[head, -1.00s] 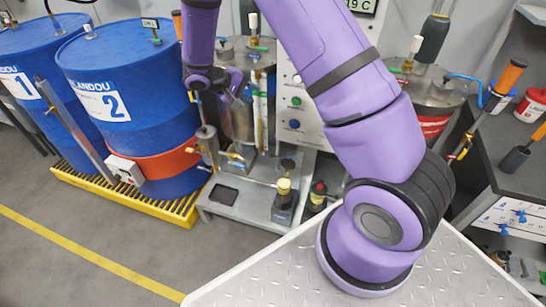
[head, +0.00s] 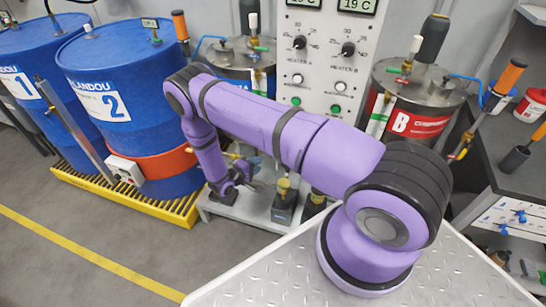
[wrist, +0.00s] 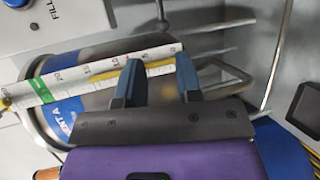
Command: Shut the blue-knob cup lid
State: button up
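I cannot pick out a cup lid with a blue knob in either view. My gripper (wrist: 158,74) shows in the wrist view with its two blue-grey fingers apart and nothing seen between them. A marked white sight tube (wrist: 90,75), a yellow rod and the metal vessel A (wrist: 75,140) lie beyond the fingers. In the head view my gripper (head: 243,184) hangs low over the left of the grey bench, left of a small dark fitting with a yellow top (head: 283,190). My arm hides part of the bench and vessel A.
Blue drum 2 (head: 130,75) stands left on a yellow grated pallet (head: 75,180). Vessel B (head: 415,100) stands right of the control panel (head: 325,70). A side shelf with blue knobs on its front (head: 521,216) is at the right. The floor at lower left is clear.

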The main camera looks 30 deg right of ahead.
jog(key=x, duration=1.1)
jog(key=shift+a+f, duration=0.1)
jog(key=shift+f, duration=0.1)
grip_shut()
